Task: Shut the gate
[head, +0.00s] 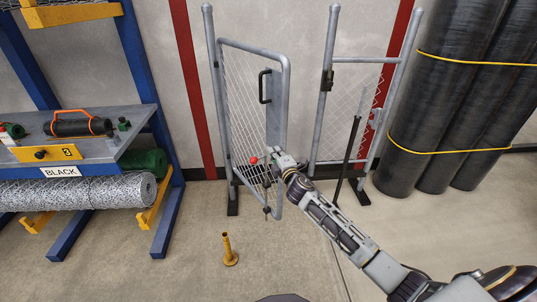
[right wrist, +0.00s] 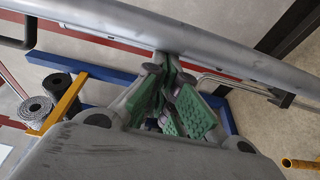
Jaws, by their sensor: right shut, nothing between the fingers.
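The gate (head: 287,95) is a grey tube frame with chain-link mesh, hung on the left post (head: 212,60). It stands ajar, its free edge swung toward me and apart from the right post (head: 321,115). A black pull handle (head: 262,87) sits on its upper part, and a red knob (head: 254,160) shows low on it. A dark latch piece (head: 328,80) is on the right post. My right gripper (head: 278,156) is shut and empty at the gate's free edge. In the right wrist view its fingertips (right wrist: 172,62) are at the grey tube (right wrist: 190,40); contact is unclear.
A blue rack (head: 135,50) with mesh rolls stands at the left. A yellow floor post (head: 228,250) stands in front of the gate. Black rolls (head: 440,100) stand at the right, and a black bar (head: 347,155) leans by the fixed panel. The floor before the gate is mostly clear.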

